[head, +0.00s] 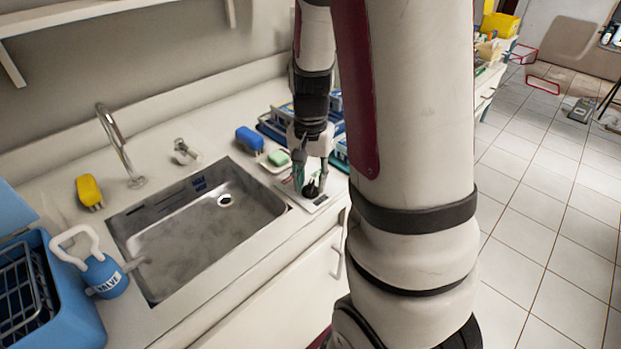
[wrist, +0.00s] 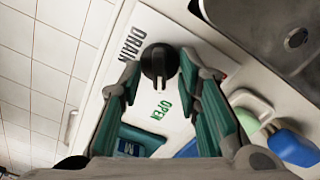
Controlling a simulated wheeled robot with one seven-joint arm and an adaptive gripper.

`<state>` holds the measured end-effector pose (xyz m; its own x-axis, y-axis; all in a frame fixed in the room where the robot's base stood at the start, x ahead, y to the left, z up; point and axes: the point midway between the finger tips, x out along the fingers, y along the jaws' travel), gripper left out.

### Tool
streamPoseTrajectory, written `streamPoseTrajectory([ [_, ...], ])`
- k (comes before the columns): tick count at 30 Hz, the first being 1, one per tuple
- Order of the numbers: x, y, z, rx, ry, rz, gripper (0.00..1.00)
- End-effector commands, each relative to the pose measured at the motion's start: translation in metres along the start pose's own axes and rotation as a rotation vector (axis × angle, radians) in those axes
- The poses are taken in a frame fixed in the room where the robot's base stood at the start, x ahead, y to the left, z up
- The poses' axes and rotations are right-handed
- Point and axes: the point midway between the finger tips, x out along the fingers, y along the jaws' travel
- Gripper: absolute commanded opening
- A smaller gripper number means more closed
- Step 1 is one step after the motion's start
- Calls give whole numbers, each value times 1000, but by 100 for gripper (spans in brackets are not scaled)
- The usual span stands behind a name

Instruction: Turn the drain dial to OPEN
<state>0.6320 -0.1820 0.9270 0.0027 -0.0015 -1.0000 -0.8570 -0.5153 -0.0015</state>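The black drain dial (wrist: 157,62) sits on a white panel (wrist: 172,22) in the wrist view. Dark DRAIN lettering (wrist: 130,45) is at its upper left, and green OPEN lettering (wrist: 161,108) is just below it. Small red lettering is partly hidden behind the right finger. My gripper (wrist: 160,68) is open, with one green-padded finger on each side of the dial and visible gaps between. In the head view, my gripper (head: 312,186) points down over the dial (head: 310,190) on the counter right of the sink.
The steel sink (head: 190,240) is left of the panel. A green soap on a dish (head: 279,158) and a blue brush (head: 249,140) stand close behind my gripper.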

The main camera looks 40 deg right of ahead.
Motion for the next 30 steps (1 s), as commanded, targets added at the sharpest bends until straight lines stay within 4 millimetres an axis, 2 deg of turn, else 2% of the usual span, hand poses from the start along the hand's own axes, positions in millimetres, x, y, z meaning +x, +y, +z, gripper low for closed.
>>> streamPoseTrajectory([
  [5, -2, 0, 0, -1, -1, 0, 31],
  [8, -11, -1, 0, -2, 1, -2, 31],
  [21, -95, -1, -1, -1, 3, -3, 31],
  [25, -111, 0, 0, -1, 2, -1, 31],
  [30, -119, 0, 0, 0, -1, 0, 31],
])
